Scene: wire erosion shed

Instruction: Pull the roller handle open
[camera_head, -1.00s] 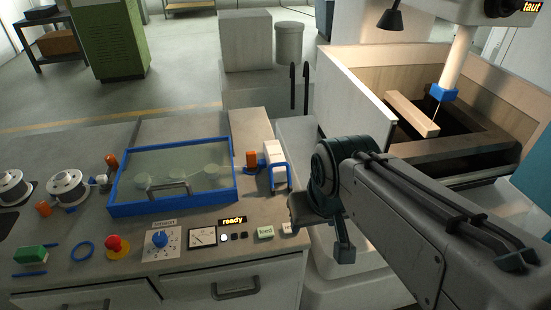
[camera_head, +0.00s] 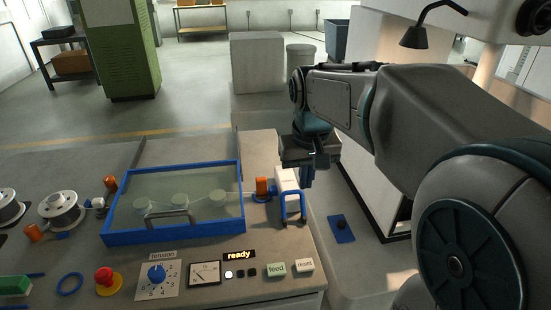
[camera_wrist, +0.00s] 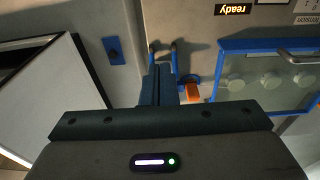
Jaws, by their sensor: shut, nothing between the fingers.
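The roller handle is a blue U-shaped bar (camera_head: 293,207) on a white block (camera_head: 287,179) at the console's right end. In the wrist view its two dark blue arms (camera_wrist: 176,48) show just beyond my fingers. My gripper (camera_head: 308,182) hangs over the right end of the console, close by the white block, pointing down. Its fingers (camera_wrist: 157,85) are shut and empty. They overlap the block in the wrist view and hide most of it. I cannot tell whether they touch it.
A blue-framed glass cover (camera_head: 172,238) with a grey handle lies left of the block. An orange peg (camera_head: 262,187) stands between them. Knob, gauge and buttons (camera_head: 276,269) line the front, and the display reads "ready". A blue plate (camera_head: 341,229) lies right of the console.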

